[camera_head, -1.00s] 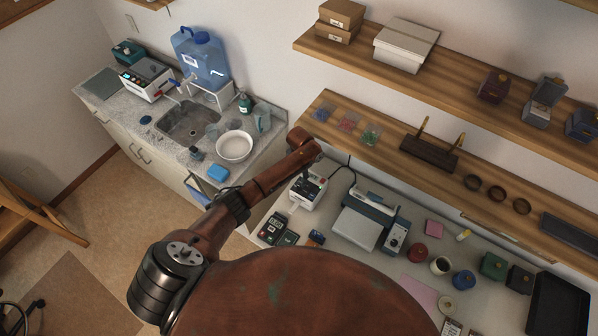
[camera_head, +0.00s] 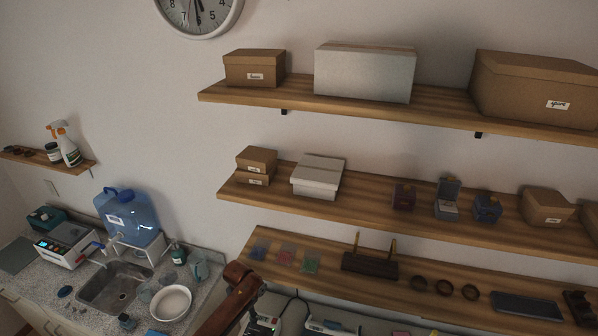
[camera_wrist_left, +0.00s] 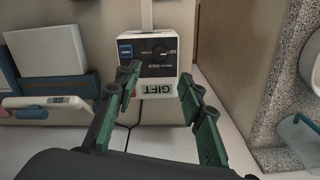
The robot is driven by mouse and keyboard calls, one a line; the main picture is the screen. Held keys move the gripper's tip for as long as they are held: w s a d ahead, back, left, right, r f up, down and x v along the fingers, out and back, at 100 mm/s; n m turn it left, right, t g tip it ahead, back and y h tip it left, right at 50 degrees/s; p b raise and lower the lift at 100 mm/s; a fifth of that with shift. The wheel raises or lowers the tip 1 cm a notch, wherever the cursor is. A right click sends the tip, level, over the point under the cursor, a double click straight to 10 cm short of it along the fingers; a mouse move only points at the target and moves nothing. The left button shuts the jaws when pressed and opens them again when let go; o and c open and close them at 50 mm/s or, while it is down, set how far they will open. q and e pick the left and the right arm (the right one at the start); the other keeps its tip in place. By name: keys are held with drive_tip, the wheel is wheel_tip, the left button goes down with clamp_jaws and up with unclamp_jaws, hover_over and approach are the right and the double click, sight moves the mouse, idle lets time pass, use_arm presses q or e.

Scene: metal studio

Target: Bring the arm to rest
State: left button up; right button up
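My left arm's brown link (camera_head: 232,298) rises at the bottom of the head view, in front of the counter. In the left wrist view my left gripper (camera_wrist_left: 159,84) has its green-padded fingers spread apart, with nothing held between them. The white device also shows partly at the bottom edge of the head view (camera_head: 263,326). My right gripper is in neither view.
A wooden shelf (camera_head: 330,268) with coloured packets and a dark stand runs above the worktop. Higher shelves carry boxes. At left are a sink (camera_head: 113,286), a blue water jug (camera_head: 127,213) and a white bowl (camera_head: 171,302). The wall between shelves is clear.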

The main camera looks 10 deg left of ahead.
use_arm(q)
drive_tip(key=s+d+f+t+h, duration=0.1)
drive_tip(key=s+d+f, duration=0.1)
drive_tip(key=s, duration=0.6)
drive_tip(key=s+d+f+t, duration=0.1)
drive_tip(key=s+f, duration=0.2)
drive_tip(key=s, duration=0.5)
drive_tip(key=s+a+r+n+t+y, duration=0.15)
drive_tip(key=s+a+r, duration=0.35)
drive_tip(key=s, duration=0.5)
drive_tip(key=s+a+r+n, duration=0.3)
drive_tip(key=s+a+r, duration=0.1)
drive_tip(key=s, duration=0.5)
wheel_tip(320, 180, down, 44)
drive_tip(key=s+d+g+b, duration=0.1)
drive_tip(key=s+b, duration=0.2)
drive_tip(key=b, duration=1)
drive_tip(key=s+f+b, duration=0.3)
drive_tip(key=s+f, duration=0.3)
drive_tip(key=f, duration=0.3)
drive_tip(key=s+f+g+b, duration=0.1)
drive_tip(key=s+f+b, duration=0.3)
drive_tip(key=f, duration=0.5)
drive_tip(key=s+f+b, duration=0.4)
drive_tip(key=s+f, duration=0.5)
drive_tip(key=shift+f+m, duration=0.3)
drive_tip(key=shift+m, duration=0.15)
